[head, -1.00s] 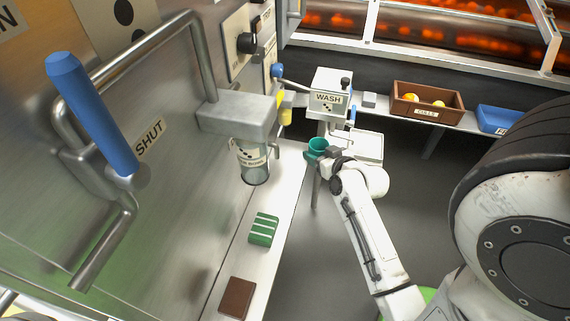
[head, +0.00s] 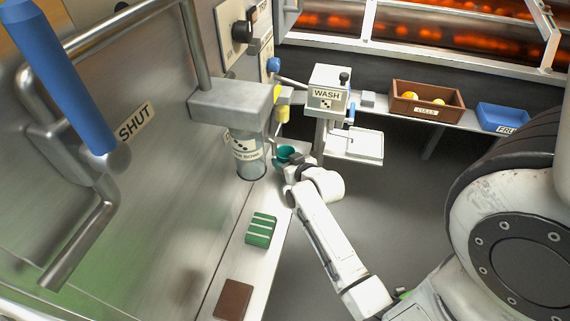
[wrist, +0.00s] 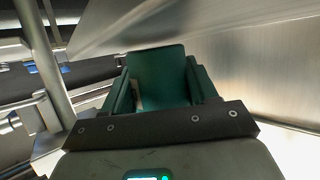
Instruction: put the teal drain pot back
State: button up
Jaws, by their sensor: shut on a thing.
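My gripper (head: 288,163) is shut on the pot. In the wrist view the pot (wrist: 160,76) fills the space between my gripper's two fingers (wrist: 160,90). The pot's lower part is hidden in the head view, so I cannot tell whether it touches the ledge.
A labelled glass cylinder (head: 250,160) hangs under a metal block (head: 232,101) beside the pot. A yellow spout (head: 282,113) and the WASH box (head: 328,90) stand behind. A green striped block (head: 261,229) and a brown pad (head: 233,299) lie on the ledge.

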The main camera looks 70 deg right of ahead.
jog(key=shift+w+f, duration=0.2)
jog(key=o, duration=1.2)
jog(key=shift+f, duration=0.1)
jog(key=shift+c, duration=0.2)
jog(key=shift+s+a, duration=0.1)
jog(key=shift+s, duration=0.05)
jog(key=p+v, duration=0.3)
jog(key=v, duration=0.8)
jog(key=shift+s+r, duration=0.3)
jog(key=shift+r, duration=0.05)
jog(key=shift+a, duration=0.15)
